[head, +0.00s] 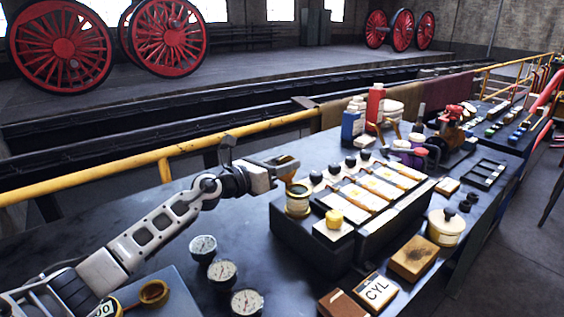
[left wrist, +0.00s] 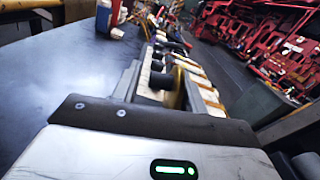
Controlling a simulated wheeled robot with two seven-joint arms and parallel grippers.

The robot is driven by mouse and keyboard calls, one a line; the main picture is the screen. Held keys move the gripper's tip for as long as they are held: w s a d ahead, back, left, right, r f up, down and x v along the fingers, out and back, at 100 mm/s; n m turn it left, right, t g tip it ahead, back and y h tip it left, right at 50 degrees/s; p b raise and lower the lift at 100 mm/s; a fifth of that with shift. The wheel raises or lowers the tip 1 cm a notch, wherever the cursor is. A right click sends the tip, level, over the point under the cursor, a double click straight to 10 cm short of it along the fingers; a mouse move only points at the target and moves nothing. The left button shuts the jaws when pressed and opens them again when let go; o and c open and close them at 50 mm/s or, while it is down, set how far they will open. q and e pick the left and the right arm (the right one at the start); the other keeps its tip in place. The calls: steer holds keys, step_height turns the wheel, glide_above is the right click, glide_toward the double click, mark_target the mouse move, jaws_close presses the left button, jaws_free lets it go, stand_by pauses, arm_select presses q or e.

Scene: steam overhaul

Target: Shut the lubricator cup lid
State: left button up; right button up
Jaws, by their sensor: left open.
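The likely lubricator cup (head: 298,203) is a short jar with a brass rim and a pale band, standing at the left end of the dark block on the bench. A tan, brass-coloured piece (head: 289,170) shows above it at my left gripper's tip; it may be the raised lid, but I cannot tell for sure. My left gripper (head: 280,163) is open, just above and left of the cup. In the left wrist view a brass-coloured piece (left wrist: 179,92) shows near the jaws; contact is unclear. My right gripper is not in view.
Several black knobs (head: 333,172) and cream plates (head: 362,196) line the block beside the cup. A yellow knob (head: 334,218) stands in front. Three dial gauges (head: 222,271) lie left on the bench. A lidded cream pot (head: 446,229) and a CYL box (head: 375,291) stand right.

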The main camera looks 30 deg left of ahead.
arm_select(q)
steer(key=c, duration=0.8)
steer(key=shift+d+r+m, duration=0.1)
steer(key=shift+m, duration=0.3)
steer(key=shift+s+d+r+m, duration=0.2)
steer(key=shift+d+m, duration=0.2)
steer(key=shift+m, duration=0.7)
steer(key=shift+s+d+r+m, duration=0.1)
steer(key=shift+d+m, duration=0.2)
steer(key=shift+m, duration=0.55)
steer(key=shift+s+d+r+m, duration=0.1)
steer(key=shift+d+m, duration=0.2)
steer(key=shift+m, duration=0.55)
steer(key=shift+d+m, duration=0.15)
steer(key=shift+m, duration=0.25)
